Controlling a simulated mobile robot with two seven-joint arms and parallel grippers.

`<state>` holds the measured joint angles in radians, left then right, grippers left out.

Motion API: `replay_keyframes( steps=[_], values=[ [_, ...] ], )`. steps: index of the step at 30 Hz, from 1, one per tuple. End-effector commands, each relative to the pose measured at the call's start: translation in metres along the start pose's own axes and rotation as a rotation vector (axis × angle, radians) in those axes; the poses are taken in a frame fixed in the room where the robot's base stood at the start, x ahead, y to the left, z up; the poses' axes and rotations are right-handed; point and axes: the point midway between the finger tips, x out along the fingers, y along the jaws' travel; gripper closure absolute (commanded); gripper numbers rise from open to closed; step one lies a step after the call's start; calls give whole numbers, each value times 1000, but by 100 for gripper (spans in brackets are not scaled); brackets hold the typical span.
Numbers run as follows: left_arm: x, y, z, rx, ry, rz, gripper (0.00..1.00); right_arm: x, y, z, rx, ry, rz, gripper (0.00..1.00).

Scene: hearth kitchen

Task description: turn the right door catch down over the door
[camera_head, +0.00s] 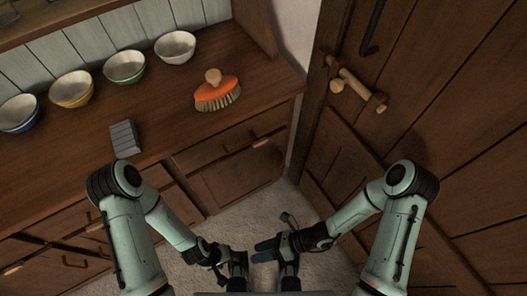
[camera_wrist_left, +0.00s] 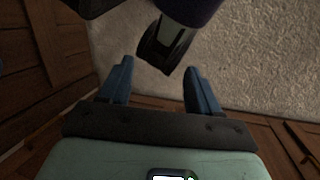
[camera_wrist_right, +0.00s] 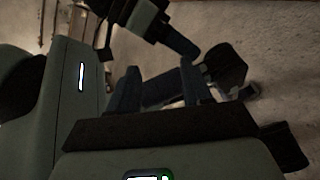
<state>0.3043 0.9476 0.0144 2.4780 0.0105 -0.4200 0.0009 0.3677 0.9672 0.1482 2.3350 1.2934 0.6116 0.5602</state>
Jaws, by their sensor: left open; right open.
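A small pale wooden catch (camera_head: 260,143) sits on the rail above the right lower cupboard door (camera_head: 240,180) of the sideboard. It looks roughly sideways, though it is small. Another pale catch (camera_head: 12,270) shows at the lower left of the sideboard. My right gripper (camera_head: 265,251) is open and empty, low over the floor in front of the sideboard, well apart from the catch. My left gripper (camera_head: 238,268) is close beside it; the left wrist view shows its blue fingers (camera_wrist_left: 158,85) open and empty. The right wrist view shows the right fingers (camera_wrist_right: 160,88) apart. Neither wrist view shows the catch clearly.
Several bowls, a grey block (camera_head: 125,138) and an orange brush (camera_head: 217,92) stand on the sideboard top (camera_head: 165,100). A tall wooden door (camera_head: 430,120) with a wooden latch (camera_head: 355,85) stands at the right. The carpet before the cupboard is clear apart from my arms.

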Motion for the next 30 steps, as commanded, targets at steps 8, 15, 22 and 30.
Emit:
replay_keyframes(
  steps=[8, 15, 22, 30],
  values=[
    [39, -10, -12, 0, 27, 4, 37, -43, -104, 124, 633, -790, -62, 51],
    [54, -13, -17, 1, 39, 6, 37, -110, -163, 157, 832, -1243, -72, 51],
    [56, -14, -21, 0, 48, 6, 37, -118, -175, 170, 849, -1312, -70, 51],
    [65, -18, -37, -4, 91, 4, 37, -101, -202, 213, 846, -1308, -70, 51]
  ],
)
